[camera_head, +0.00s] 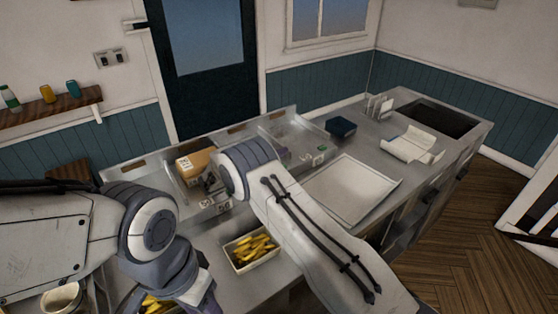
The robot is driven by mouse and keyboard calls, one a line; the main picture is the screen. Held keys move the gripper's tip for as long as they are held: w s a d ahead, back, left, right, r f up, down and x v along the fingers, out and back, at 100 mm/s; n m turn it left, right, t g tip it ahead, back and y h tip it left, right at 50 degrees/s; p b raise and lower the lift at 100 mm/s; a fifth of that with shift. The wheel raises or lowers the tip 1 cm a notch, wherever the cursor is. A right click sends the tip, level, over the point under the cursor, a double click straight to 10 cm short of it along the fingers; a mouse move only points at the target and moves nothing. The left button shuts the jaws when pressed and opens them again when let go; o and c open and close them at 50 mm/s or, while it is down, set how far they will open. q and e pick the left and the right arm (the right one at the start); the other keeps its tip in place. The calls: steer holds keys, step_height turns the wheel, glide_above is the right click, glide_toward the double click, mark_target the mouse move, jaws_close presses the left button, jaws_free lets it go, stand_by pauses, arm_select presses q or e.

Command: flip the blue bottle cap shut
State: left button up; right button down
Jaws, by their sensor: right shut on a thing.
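I cannot make out a blue bottle cap in the head view. My right gripper (211,190) is at the back of the steel counter, partly hidden by its own wrist. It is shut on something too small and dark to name. A tan box (194,163) with a white label is just behind it. My left arm comes in from the left and bends down toward the bottom edge. Its gripper does not show.
The steel counter holds a container of yellow strips (238,263), a flat tray (351,190), a dark blue box (341,128) and white paper (412,145). A wall shelf (50,109) at the left holds green, yellow and teal bottles.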

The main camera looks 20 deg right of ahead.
steer(key=shift+s+d+r+m+b, duration=0.2)
steer(key=shift+m+b, duration=0.3)
steer(key=shift+m, duration=0.4)
steer(key=shift+s+a+r+m+b, duration=0.1)
steer(key=shift+r+m+b, duration=0.15)
steer(key=shift+m+b, duration=0.45)
steer(key=c, duration=1)
jaws_free()
steer(key=shift+b+v, duration=1.65)
steer(key=shift+v, duration=3.55)
steer(key=shift+r, duration=0.1)
